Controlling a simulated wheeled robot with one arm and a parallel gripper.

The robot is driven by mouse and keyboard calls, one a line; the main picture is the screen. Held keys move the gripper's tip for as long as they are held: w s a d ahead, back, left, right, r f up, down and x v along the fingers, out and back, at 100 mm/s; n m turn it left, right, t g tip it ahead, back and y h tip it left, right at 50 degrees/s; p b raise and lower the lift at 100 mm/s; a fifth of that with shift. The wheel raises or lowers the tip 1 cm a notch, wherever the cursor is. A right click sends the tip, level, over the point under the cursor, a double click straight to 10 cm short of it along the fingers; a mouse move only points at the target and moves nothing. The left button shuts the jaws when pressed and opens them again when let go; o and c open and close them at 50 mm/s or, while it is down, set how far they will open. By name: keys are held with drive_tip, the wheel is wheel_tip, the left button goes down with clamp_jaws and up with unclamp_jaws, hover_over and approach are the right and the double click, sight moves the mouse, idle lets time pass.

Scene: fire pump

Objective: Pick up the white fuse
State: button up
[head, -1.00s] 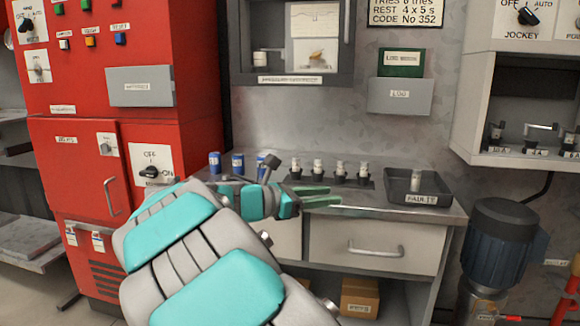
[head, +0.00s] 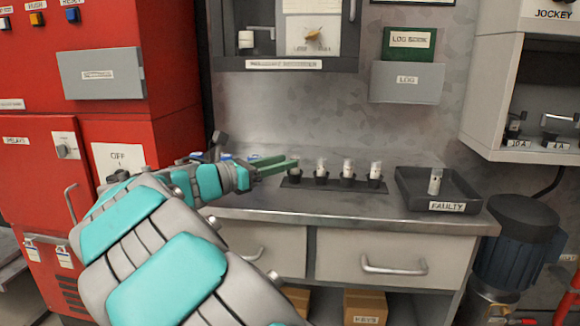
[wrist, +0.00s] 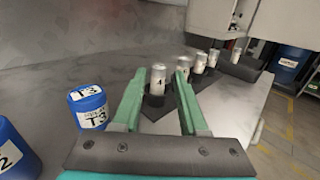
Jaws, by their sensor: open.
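White cylindrical fuses stand upright in a row of dark holders on the grey bench; one (head: 347,168) is near the row's middle. The leftmost holder (head: 295,176) is next to my fingertips in the head view, and its top is partly hidden by them. My gripper (head: 283,164) is open, with green fingers pointing right along the row. In the wrist view, a white fuse with a dark mark (wrist: 157,79) stands in its holder, seen between the two fingertips (wrist: 158,88). I cannot tell how far between the fingers it is. Another white fuse (head: 435,181) stands in the black FAULTY tray (head: 408,190).
Blue cylinders marked T3 (wrist: 87,107) and 2 (wrist: 12,150) stand left of my fingers in the wrist view. A wall cabinet (head: 285,80) hangs above the bench (head: 300,213). A red panel (head: 40,160) is at left.

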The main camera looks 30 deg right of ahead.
drive_tip(key=shift+w+d, duration=0.1)
drive_tip(key=shift+d, duration=0.9)
drive_tip(key=shift+w+d+f, duration=0.15)
drive_tip(key=shift+w+d, duration=0.1)
drive_tip(key=shift+d, duration=0.65)
drive_tip(key=shift+w+d+f, duration=0.1)
drive_tip(key=shift+w+d, duration=0.1)
drive_tip(key=shift+d, duration=0.65)
drive_tip(key=shift+w+d+f, duration=0.15)
drive_tip(key=shift+w+d, duration=0.1)
drive_tip(key=shift+d, duration=0.65)
drive_tip(key=shift+c, duration=0.2)
clamp_jaws()
